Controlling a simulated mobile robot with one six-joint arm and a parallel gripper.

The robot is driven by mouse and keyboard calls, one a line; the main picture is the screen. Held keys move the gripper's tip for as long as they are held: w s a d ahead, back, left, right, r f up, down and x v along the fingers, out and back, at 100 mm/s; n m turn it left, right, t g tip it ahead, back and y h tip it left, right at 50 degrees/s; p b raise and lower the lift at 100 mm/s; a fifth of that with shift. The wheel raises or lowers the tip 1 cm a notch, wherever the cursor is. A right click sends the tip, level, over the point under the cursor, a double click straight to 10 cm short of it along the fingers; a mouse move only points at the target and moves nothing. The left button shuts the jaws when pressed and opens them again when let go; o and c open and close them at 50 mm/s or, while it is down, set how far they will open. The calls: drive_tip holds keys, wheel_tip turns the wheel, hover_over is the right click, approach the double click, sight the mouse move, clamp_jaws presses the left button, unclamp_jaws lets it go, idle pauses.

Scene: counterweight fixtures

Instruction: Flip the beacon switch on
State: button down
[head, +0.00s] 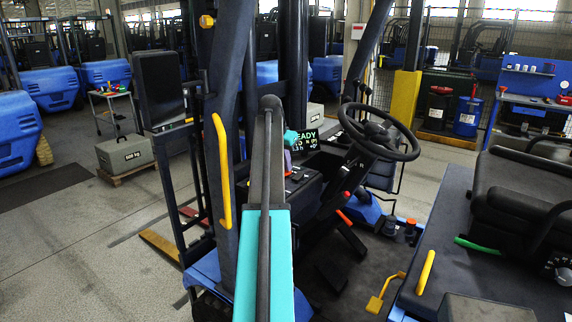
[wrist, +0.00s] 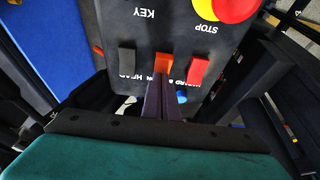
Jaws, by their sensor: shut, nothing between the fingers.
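In the wrist view, a dark switch panel (wrist: 160,35) appears upside down. An orange rocker switch (wrist: 165,60) sits in the middle of a row, and its label is mostly hidden behind my fingers. I take it for the beacon switch, but cannot read its label in full. My gripper (wrist: 164,80) is shut and empty, with its purple fingertips at the near end of the orange switch; I cannot tell whether they touch it. In the head view, my gripper (head: 288,158) is at the forklift's dash, left of the steering wheel.
A dark grey switch (wrist: 126,62) and a red switch (wrist: 197,71) flank the orange one closely. A red and yellow stop button (wrist: 235,8) is on the same panel. In the head view, the steering wheel (head: 380,132) and a yellow grab handle (head: 222,170) stand near my arm.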

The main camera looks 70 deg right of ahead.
drive_tip(key=shift+a+f, duration=0.15)
drive_tip(key=shift+a, duration=0.1)
drive_tip(key=shift+w+a, duration=0.2)
drive_tip(key=shift+a, duration=0.5)
idle(0.3)
drive_tip(key=shift+w+r, duration=0.1)
drive_tip(key=shift+r, duration=0.4)
drive_tip(key=b+v, duration=0.3)
drive_tip(key=v, duration=1)
